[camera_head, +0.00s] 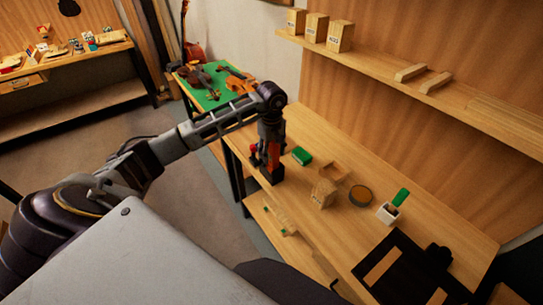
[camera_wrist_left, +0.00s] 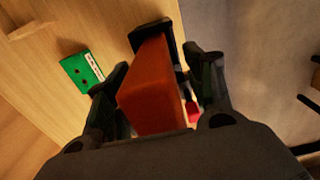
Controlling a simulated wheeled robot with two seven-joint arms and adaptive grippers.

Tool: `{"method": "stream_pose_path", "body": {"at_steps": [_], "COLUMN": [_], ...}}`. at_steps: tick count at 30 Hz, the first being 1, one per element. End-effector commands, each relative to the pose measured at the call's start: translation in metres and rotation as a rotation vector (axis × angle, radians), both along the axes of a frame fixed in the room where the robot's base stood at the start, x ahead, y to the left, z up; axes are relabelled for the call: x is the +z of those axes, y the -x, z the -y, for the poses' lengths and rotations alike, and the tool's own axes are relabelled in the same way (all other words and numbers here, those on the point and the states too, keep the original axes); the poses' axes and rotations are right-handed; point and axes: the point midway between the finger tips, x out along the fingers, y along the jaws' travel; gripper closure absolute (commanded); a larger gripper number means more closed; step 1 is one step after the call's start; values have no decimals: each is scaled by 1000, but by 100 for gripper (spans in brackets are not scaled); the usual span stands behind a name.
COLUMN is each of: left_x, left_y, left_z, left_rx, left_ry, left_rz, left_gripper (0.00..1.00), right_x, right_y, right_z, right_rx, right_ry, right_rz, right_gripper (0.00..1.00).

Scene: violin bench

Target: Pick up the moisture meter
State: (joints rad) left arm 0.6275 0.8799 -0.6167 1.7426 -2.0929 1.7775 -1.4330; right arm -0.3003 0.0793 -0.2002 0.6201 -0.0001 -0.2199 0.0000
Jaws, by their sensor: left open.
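An orange-red block-shaped device with black parts (camera_head: 275,157), which looks like the moisture meter, stands upright near the left edge of the wooden bench (camera_head: 330,165). My left gripper (camera_head: 268,150) is over it, pointing down, its fingers open. In the left wrist view the orange body (camera_wrist_left: 152,95) lies between the two spread fingers, with a black part at its far end. I cannot tell whether a finger touches it. A small red patch (camera_wrist_left: 193,111) shows beside it. My right gripper is not in view.
Near the left gripper lies a green box (camera_head: 301,156) with a label. Farther right are a wooden tray (camera_head: 335,170), a wooden block (camera_head: 323,194), a round dark tin (camera_head: 360,195) and a white holder (camera_head: 388,213) with a green-handled item. A shelf (camera_head: 400,78) runs along the wall.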

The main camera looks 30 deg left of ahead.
Motion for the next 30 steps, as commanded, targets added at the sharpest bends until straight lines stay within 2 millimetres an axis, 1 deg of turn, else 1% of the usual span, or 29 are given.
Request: {"method": "stream_pose_path", "body": {"at_steps": [4, 16, 17, 27, 29, 30], "left_x": [-4, -4, -4, -3, -4, -3], "left_y": [0, 0, 0, 0, 0, 0], "left_z": [0, 0, 0, 0, 0, 0], "left_rx": [0, 0, 0, 0, 0, 0], "left_ry": [0, 0, 0, 0, 0, 1], "left_rz": [0, 0, 0, 1, 1, 2], "left_gripper": [46, 46, 48, 91, 99, 100], "right_x": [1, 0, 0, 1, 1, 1], "right_y": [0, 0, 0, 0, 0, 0], "right_z": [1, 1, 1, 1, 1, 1], "right_rx": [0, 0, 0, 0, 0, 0], "right_ry": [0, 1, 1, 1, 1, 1], "right_rz": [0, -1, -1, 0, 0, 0], "right_gripper": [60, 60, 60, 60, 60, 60]}}
